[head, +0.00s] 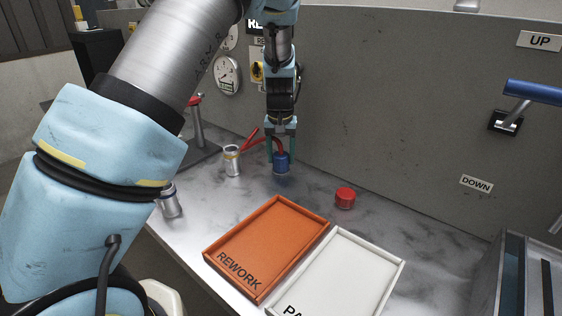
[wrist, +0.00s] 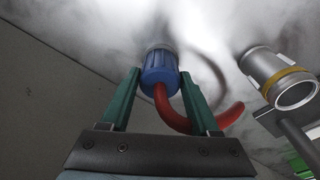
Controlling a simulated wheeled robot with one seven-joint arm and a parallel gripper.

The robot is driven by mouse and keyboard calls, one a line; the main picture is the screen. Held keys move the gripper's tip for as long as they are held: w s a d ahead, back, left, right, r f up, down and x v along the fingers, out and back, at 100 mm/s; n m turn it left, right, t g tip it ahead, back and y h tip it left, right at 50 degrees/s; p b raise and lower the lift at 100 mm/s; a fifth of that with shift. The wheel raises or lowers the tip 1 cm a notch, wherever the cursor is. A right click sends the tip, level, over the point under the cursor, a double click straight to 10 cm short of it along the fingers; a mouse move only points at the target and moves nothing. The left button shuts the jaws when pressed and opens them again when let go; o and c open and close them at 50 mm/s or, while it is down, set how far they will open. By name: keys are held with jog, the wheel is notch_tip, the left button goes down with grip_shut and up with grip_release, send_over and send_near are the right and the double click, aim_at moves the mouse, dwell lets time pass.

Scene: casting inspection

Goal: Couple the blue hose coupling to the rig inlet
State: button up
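The blue hose coupling (head: 281,163) is upright low over the bench, with a red hose (head: 256,141) curving out of its top toward the left. My gripper (head: 281,158) points down with its green fingers on both sides of the coupling. In the wrist view the coupling (wrist: 160,76) is between the fingertips, which look to be against its sides. A pale metal ring (wrist: 158,47) shows at the coupling's far end; I cannot tell whether it is part of the coupling or the rig inlet.
A metal cylinder with a yellow band (head: 232,161) stands left of the coupling; another metal part (head: 170,201) is nearer. A red cap (head: 345,197) lies to the right. The orange REWORK tray (head: 222,245) and white tray (head: 385,280) are in front. A grey panel (head: 400,110) stands behind.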

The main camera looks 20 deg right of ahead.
grip_shut()
dwell(0.3)
